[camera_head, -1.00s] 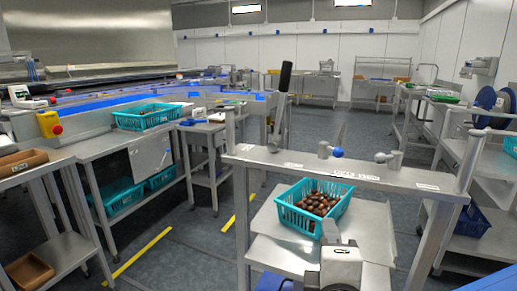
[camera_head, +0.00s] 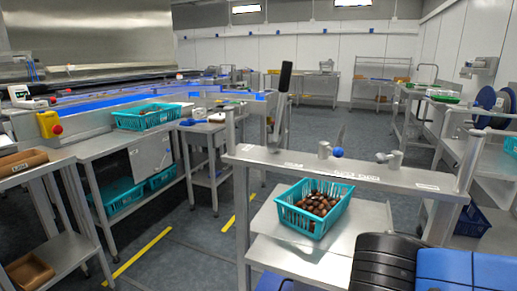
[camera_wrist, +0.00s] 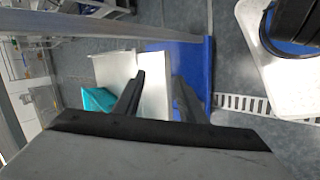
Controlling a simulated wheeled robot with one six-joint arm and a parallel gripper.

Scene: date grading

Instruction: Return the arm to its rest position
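My arm (camera_head: 440,265) shows in the head view as black and blue links at the bottom right corner. My gripper (camera_wrist: 158,76) is seen in the wrist view, its two dark fingers apart with nothing between them. Beyond the fingers lies a pale steel shelf surface (camera_wrist: 113,70). The fingertips are not seen in the head view. A teal basket of brown dates (camera_head: 297,221) sits on the steel stand in front of me. A teal corner of a basket (camera_wrist: 97,99) also shows left of the fingers in the wrist view.
A steel frame rail (camera_head: 350,173) with knobs stands close ahead, above the basket. A steel bench (camera_head: 95,146) and a blue conveyor (camera_head: 85,110) are on the left. A shelf rack (camera_head: 490,165) stands on the right. The floor (camera_head: 195,255) between them is open.

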